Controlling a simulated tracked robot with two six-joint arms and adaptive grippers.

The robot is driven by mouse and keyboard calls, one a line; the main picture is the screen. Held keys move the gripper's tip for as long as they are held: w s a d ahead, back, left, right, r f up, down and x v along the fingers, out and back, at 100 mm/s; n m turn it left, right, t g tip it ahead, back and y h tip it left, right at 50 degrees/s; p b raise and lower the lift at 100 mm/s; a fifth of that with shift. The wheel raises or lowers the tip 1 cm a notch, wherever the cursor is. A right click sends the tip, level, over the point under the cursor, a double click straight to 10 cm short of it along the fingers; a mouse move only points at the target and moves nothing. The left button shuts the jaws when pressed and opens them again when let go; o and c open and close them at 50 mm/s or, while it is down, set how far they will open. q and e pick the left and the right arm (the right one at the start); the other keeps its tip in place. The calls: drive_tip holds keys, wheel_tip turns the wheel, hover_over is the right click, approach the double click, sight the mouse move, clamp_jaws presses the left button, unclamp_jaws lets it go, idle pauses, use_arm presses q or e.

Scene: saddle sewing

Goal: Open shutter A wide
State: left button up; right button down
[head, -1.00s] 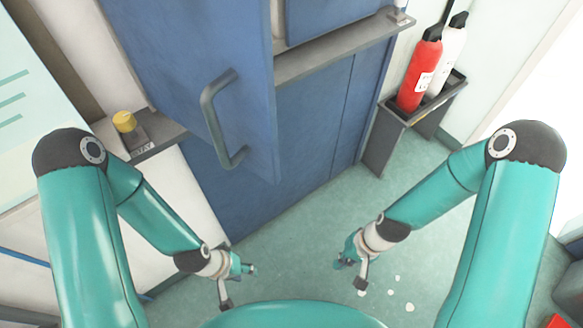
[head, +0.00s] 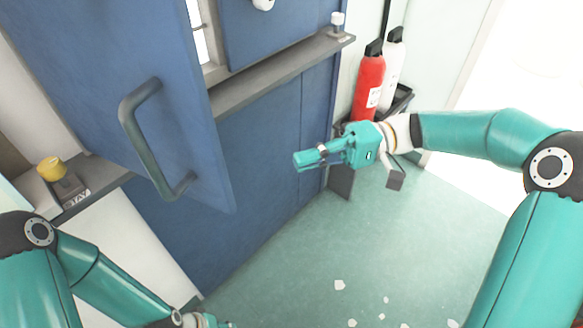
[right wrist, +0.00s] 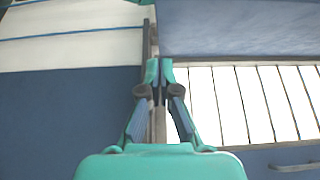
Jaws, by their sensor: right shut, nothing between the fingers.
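A blue shutter (head: 100,75) with a grey bar handle (head: 140,130) stands swung out from the blue front in the head view. I read no letter on it. Bright slats show in the gap to its right, and wide in the right wrist view (right wrist: 245,100). My right gripper (head: 297,162) is shut and empty, pointing left, to the right of the shutter's free edge and handle. Its closed fingertips (right wrist: 160,75) show in the right wrist view near a narrow upright edge. My left gripper (head: 210,321) is mostly cut off at the bottom edge.
A grey ledge (head: 270,73) runs behind the shutter. A yellow knob (head: 51,168) on a block marked STAY sits at left. A red extinguisher (head: 369,85) and a white one (head: 393,60) stand behind my right arm. Pale scraps lie on the open green floor (head: 300,270).

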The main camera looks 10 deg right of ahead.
use_arm(q)
wheel_tip(320, 180, up, 3)
drive_tip(key=p, duration=0.2)
drive_tip(key=shift+f+p, duration=0.1)
drive_tip(key=shift+p, duration=0.2)
use_arm(e)
drive_tip(key=s+a, duration=0.4)
drive_tip(key=a, duration=0.7)
drive_tip(key=shift+s, duration=0.2)
drive_tip(key=shift+f, duration=0.1)
